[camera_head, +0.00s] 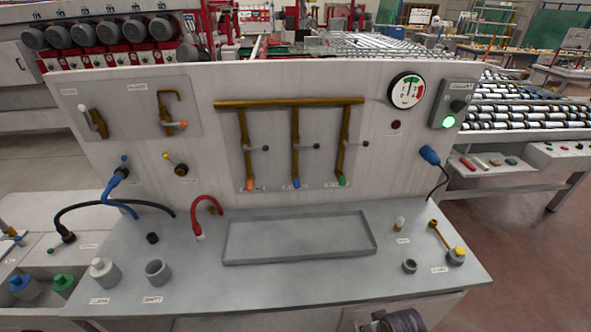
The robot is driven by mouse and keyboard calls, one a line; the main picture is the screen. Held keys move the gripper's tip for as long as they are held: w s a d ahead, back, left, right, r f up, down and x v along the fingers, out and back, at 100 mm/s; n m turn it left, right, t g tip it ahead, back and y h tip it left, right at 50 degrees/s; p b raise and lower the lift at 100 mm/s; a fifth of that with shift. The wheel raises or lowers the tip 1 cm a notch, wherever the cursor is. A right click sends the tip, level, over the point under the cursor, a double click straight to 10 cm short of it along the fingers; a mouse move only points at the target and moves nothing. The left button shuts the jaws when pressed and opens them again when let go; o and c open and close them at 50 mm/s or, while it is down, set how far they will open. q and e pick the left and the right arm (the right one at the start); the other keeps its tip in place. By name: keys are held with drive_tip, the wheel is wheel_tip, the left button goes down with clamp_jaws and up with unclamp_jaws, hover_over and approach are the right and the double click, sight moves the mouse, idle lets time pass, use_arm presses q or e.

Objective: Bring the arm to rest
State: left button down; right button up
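Neither of my grippers shows in the head view, and no arm of mine can be made out with certainty. A dark ribbed round part (402,321) shows at the bottom edge, right of centre; I cannot tell what it is. The grey workbench (200,296) with its upright panel (340,85) fills the middle of the view, and nothing of mine is seen over it. The shallow grey tray (300,238) on the bench is empty.
The panel carries brass pipes (290,103), a gauge (406,90) and a switch box (456,104) with a green light. Red (197,218) and blue (109,188) hoses, cups (157,272) and small fittings (456,256) stand around the tray. A roller conveyor (530,112) is behind right.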

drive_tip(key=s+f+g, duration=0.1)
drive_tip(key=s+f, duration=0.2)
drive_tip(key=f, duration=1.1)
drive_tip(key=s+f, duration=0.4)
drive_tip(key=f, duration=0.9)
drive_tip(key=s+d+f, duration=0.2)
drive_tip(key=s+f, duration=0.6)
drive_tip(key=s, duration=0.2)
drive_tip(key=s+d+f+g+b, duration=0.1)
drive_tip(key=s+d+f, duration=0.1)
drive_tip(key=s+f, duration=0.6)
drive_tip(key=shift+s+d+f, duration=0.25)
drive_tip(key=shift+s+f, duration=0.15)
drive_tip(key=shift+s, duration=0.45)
